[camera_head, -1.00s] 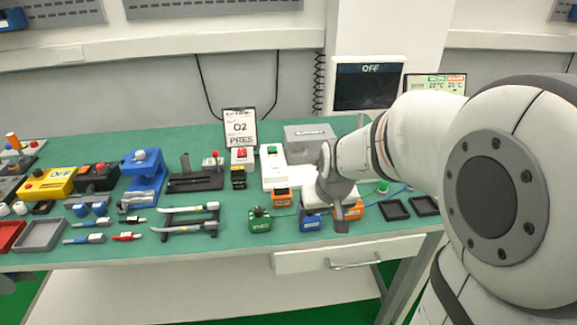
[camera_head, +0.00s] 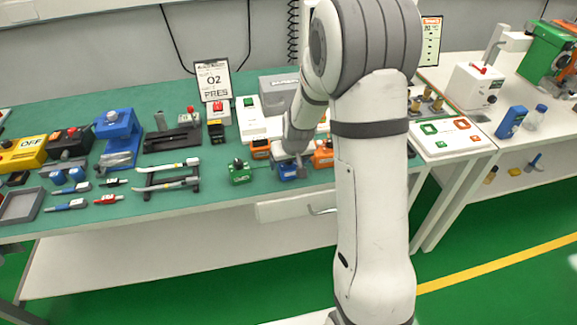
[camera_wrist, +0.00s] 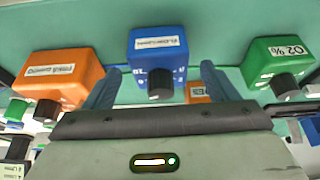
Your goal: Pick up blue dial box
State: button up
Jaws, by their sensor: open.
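The blue dial box (camera_head: 288,172) stands on the green tabletop near its front edge, partly hidden by my gripper (camera_head: 300,165) in the head view. In the wrist view the blue dial box (camera_wrist: 157,62) has a white label and a black knob facing me. My gripper (camera_wrist: 160,70) is open there, with one finger to the left and one to the right of the blue box. The fingers look apart from the box, and nothing is held. I cannot tell how far they reach along its sides.
An orange dial box (camera_wrist: 62,78) stands left of the blue one in the wrist view, and a green dial box (camera_wrist: 277,62) stands right.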

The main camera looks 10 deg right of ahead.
jog(key=shift+x, duration=1.1)
jog(key=shift+c, duration=0.4)
jog(key=c, duration=1.4)
